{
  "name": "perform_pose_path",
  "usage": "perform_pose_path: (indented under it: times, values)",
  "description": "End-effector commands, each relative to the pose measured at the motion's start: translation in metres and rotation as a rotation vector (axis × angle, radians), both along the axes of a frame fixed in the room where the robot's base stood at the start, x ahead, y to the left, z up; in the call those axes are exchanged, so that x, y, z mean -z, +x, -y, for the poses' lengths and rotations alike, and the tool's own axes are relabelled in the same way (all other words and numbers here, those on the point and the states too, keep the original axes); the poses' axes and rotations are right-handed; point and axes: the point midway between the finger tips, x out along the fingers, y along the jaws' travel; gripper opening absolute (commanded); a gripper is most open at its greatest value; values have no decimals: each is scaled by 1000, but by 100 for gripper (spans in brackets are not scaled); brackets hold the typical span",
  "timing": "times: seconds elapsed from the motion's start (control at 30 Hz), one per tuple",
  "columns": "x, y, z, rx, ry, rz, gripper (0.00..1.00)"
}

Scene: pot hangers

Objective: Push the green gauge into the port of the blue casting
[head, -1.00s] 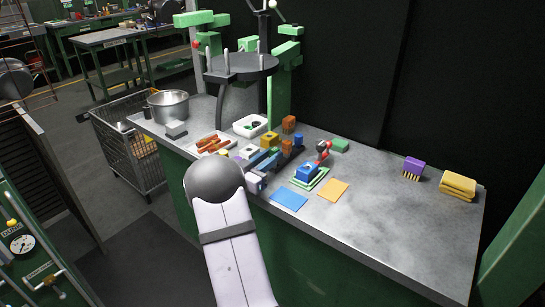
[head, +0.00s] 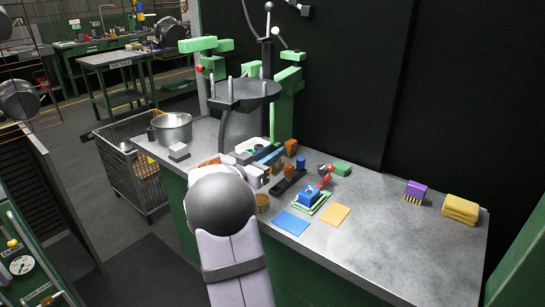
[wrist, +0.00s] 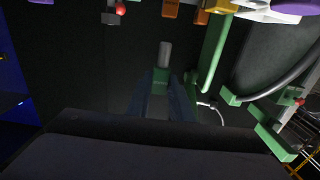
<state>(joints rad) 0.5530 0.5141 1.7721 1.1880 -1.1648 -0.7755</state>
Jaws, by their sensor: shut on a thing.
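The blue casting (head: 308,193) sits on a green-edged pad near the front edge of the bench. Its port is too small to make out. My gripper (head: 272,154) is above the bench, left of and apart from the casting. In the wrist view, its dark fingers are shut on the green gauge (wrist: 160,82), a green block with a grey cylinder sticking out beyond the fingertips. I cannot pick out the held gauge in the head view.
A red clamp (head: 326,173) stands close behind the casting. A dark rack (head: 288,181) with orange and blue blocks lies left of it. Blue (head: 291,223) and orange (head: 335,215) squares lie in front. A green press (head: 284,105) stands behind. The bench's right middle is clear.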

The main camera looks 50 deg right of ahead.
Motion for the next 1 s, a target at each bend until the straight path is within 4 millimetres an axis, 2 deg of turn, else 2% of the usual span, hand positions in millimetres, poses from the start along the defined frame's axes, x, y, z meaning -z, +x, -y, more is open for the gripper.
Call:
perform_pose_path:
  times: [0.17, 0.33, 0.47, 0.6, 0.7, 0.8, 0.9, 1.0]
  values:
    - [-19, -16, 12, 34, -1, 1, 0]
    - [-44, -50, 32, 97, 1, -2, 0]
    - [-49, -85, 42, 139, 3, -6, 0]
    - [-41, -116, 41, 134, 4, -8, 0]
    - [-22, -119, 32, 90, 4, -6, 0]
    - [-11, -117, 24, 47, 2, -4, 0]
    - [-8, -113, 19, 14, 1, -1, 0]
    - [-12, -109, 19, -4, -2, 2, 0]
